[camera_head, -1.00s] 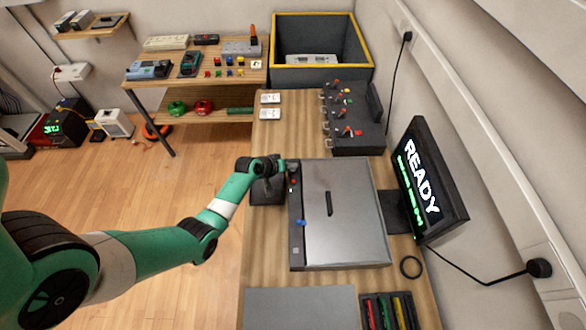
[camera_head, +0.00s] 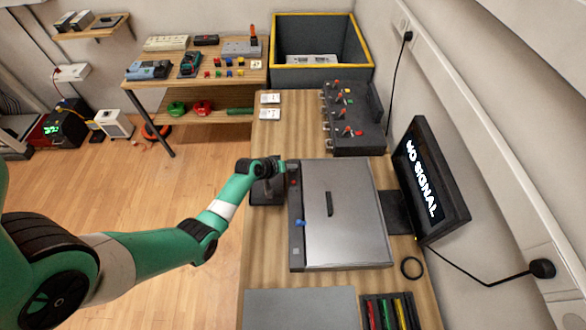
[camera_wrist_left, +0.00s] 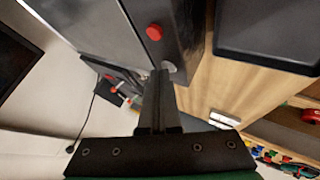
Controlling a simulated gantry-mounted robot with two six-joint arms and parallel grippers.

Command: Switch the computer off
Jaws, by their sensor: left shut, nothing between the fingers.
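The computer (camera_head: 345,215) is a flat grey case on the wooden bench, with a dark front strip along its left side. A red button (camera_head: 293,181) is on that strip; it also shows in the left wrist view (camera_wrist_left: 154,32). The monitor (camera_head: 430,180) stands to the right of the case and reads "NO SIGNAL". My left gripper (camera_head: 284,168) is at the far end of the strip. In the left wrist view its fingers (camera_wrist_left: 160,74) are shut and empty, tips at a round grey button (camera_wrist_left: 168,67) beside the red one. Contact cannot be told.
A dark box with red-tipped switches (camera_head: 352,125) stands beyond the computer. A black cable ring (camera_head: 411,267) lies at the right. A grey mat (camera_head: 300,308) and a tray of coloured tools (camera_head: 390,312) are at the near end. A yellow-rimmed bin (camera_head: 320,76) stands beyond the bench.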

